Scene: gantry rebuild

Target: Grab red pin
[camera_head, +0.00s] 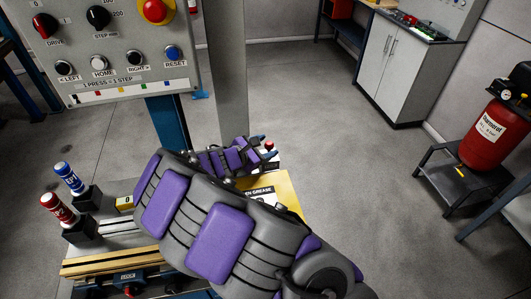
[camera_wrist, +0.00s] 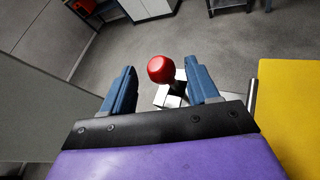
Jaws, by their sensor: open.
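The red pin shows in the wrist view as a round red head (camera_wrist: 161,69) above a pale metal block (camera_wrist: 168,97). In the head view the small red head (camera_head: 269,144) sits just past the end of my arm. My gripper (camera_wrist: 163,80) is open, with one blue finger on each side of the red head in the picture. No contact with the pin shows. The fingertips (camera_head: 268,146) are small in the head view, and the pin's lower part is mostly hidden.
A control panel (camera_head: 115,45) hangs at upper left beside a grey post (camera_head: 228,70). A red and a blue bottle (camera_head: 69,178) stand in black holders on the bench. A yellow plate (camera_head: 280,188) lies beside my arm. Open floor (camera_head: 310,100) lies beyond.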

